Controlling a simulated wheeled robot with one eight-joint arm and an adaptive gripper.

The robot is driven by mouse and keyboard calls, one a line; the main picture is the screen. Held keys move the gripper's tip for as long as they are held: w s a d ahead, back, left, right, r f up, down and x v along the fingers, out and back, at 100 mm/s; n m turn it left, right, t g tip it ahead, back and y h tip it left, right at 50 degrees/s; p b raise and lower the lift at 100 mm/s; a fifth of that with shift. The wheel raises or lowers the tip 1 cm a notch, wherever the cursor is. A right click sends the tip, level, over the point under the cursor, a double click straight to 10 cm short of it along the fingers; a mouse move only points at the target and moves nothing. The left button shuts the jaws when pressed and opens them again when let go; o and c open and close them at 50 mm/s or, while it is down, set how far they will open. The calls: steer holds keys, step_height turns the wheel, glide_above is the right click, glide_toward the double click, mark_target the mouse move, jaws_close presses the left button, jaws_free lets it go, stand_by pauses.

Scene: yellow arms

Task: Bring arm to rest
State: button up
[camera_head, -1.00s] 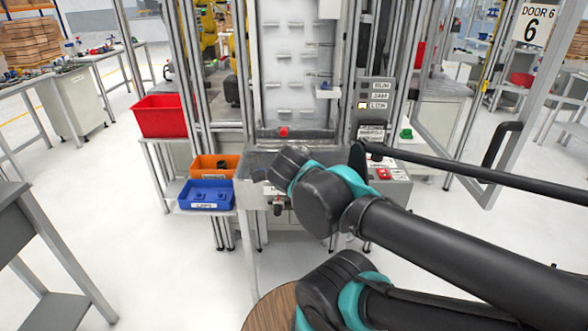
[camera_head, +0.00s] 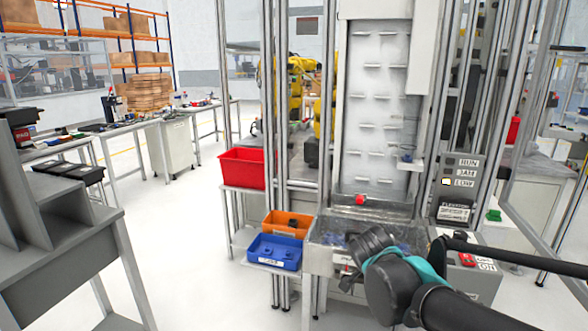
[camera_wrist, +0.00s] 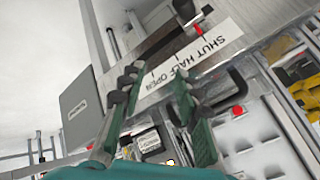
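My arm (camera_head: 395,285) reaches in from the lower right in the head view, with black links and teal joint rings. Its far end is over the grey tray (camera_head: 318,262) at the front of the machine. The fingers cannot be made out there. In the wrist view my gripper (camera_wrist: 155,82) shows two dark green fingers with black pads. They are spread apart with nothing seen between them. Beyond them is a white label (camera_wrist: 190,62) reading SHUT, HALF, OPEN.
An orange bin (camera_head: 288,222), a blue bin (camera_head: 274,252) and a red bin (camera_head: 242,168) stand left of the tray. A control panel (camera_head: 458,185) is on the right. A grey bench (camera_head: 65,240) stands at the left. The floor (camera_head: 190,235) between is clear.

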steer(key=s+a+f+n+g+y, duration=0.2)
steer(key=f+n, duration=0.7)
steer(key=n, duration=0.5)
steer(key=shift+s+f+g+y, duration=0.35)
steer(key=shift+s+g+y, duration=0.25)
steer(key=shift+s+g, duration=0.3)
steer(key=shift+a, duration=0.1)
